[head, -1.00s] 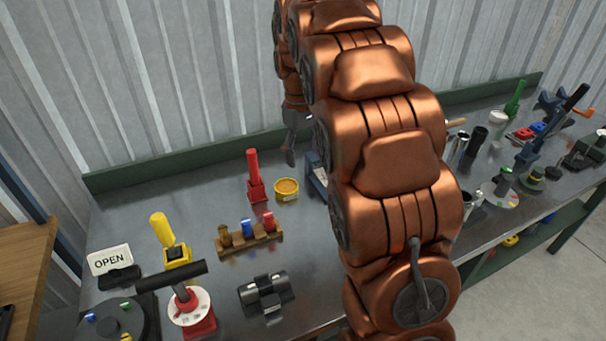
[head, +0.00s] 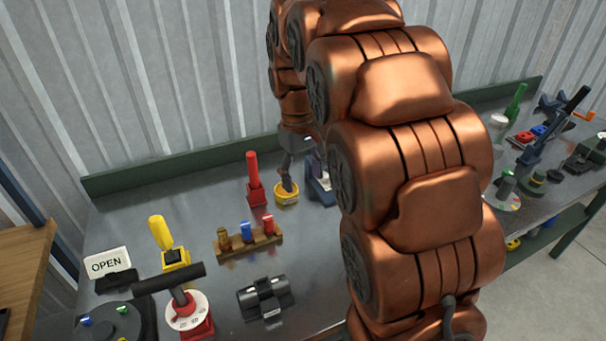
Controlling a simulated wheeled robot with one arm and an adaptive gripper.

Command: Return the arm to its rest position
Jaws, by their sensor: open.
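My copper-coloured arm rises from the lower right and bends over at the top of the head view. My gripper (head: 288,180) hangs down at the arm's far end, over the yellow round container (head: 286,193) near the back of the bench. Its visible finger overlaps the container in the picture; I cannot tell whether they touch. The rest of the gripper is partly hidden by the arm. It is open, and I see nothing held in it.
The metal bench (head: 135,215) carries a red-handled lever (head: 254,180), a wooden rack (head: 248,240) with coloured pegs, a black clamp (head: 266,297), a yellow lever (head: 166,243) and an OPEN sign (head: 107,263). A green rail (head: 180,168) and corrugated wall stand behind.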

